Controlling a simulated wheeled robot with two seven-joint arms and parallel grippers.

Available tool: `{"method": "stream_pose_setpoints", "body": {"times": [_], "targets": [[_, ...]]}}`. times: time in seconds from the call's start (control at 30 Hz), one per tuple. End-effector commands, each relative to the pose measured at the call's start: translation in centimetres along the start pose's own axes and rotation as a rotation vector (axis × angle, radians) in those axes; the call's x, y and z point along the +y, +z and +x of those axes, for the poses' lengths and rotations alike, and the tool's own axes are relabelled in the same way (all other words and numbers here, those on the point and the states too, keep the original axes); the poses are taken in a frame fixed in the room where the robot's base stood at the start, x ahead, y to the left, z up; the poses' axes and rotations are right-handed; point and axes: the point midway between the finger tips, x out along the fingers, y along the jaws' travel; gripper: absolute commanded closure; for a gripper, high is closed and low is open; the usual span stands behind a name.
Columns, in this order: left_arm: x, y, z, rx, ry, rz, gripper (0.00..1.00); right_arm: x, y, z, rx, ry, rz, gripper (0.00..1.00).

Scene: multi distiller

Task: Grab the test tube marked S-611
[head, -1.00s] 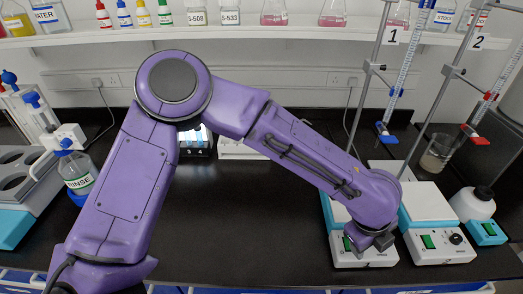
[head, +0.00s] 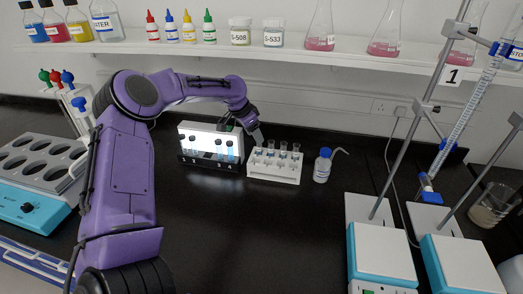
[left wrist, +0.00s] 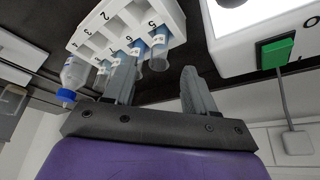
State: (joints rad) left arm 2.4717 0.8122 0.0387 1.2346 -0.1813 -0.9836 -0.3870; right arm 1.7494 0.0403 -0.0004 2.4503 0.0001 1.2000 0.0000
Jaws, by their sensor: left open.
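A white rack (head: 272,177) at the back centre holds several clear test tubes. The rack also shows in the left wrist view (left wrist: 92,42), with slots numbered 5 to 8. The tubes have small labels, too small to read, so I cannot tell which is S-611. My left gripper (head: 257,136) is just behind the rack's left end in the head view. In the left wrist view my left gripper (left wrist: 160,72) is open and empty. The tube by number 5 (left wrist: 159,48) appears between its fingertips; one finger partly covers a neighbouring tube. My right gripper is out of view.
A lit white box (head: 205,132) with several tubes before it stands left of the rack; its green switch (left wrist: 275,52) shows in the wrist view. A wash bottle (head: 322,166) stands right. A shelf (head: 290,50) with flasks runs above.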

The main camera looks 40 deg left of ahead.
Motion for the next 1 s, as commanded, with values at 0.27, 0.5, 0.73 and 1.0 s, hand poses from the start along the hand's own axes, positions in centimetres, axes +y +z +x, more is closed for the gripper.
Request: {"method": "stream_pose_setpoints", "body": {"times": [0.27, 0.5, 0.73, 1.0], "targets": [[0.5, -0.1, 3.9, -0.002, 0.0, 0.001, 0.44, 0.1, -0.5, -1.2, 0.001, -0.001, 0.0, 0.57], [0.6, -0.3, 4.0, -0.001, 0.0, 0.005, 0.54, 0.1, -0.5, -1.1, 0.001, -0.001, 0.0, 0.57], [0.6, -0.3, 4.0, -0.001, 0.0, 0.005, 1.0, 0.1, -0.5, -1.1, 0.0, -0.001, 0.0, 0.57], [0.6, -0.5, 3.8, -0.001, 0.0, 0.006, 1.0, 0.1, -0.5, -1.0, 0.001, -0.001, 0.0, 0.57]]}}
